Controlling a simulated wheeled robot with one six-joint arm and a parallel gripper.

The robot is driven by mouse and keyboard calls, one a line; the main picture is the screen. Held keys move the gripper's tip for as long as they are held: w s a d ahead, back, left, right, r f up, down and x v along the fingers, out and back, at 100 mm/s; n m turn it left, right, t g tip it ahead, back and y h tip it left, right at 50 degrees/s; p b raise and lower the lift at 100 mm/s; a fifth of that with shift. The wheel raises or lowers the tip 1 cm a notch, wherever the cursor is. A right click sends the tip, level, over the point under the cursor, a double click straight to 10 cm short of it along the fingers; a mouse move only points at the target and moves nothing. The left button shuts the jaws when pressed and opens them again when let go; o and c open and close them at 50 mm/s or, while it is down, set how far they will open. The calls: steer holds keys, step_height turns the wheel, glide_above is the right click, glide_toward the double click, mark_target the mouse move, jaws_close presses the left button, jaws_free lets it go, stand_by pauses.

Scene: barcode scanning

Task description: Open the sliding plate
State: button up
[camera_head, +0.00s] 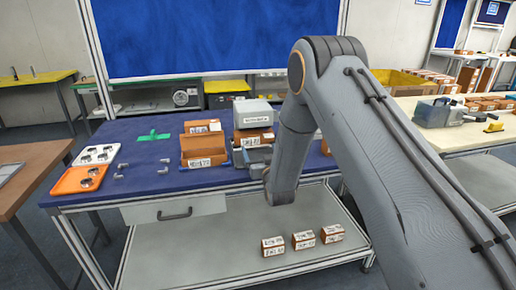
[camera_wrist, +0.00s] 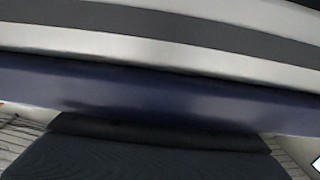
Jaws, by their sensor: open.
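A light grey drawer-like plate (camera_head: 174,208) with a dark handle (camera_head: 175,214) sits under the front left of the blue table (camera_head: 130,187). It looks shut, and no other sliding plate can be made out. The handle does not show there.
Orange boxes (camera_head: 204,150) and a grey device (camera_head: 253,112) stand on the table near my gripper. White and orange trays (camera_head: 80,179) are at the left. Several small labelled boxes (camera_head: 303,240) sit on the lower shelf (camera_head: 190,262), whose left part is clear.

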steer(key=shift+x, duration=1.1)
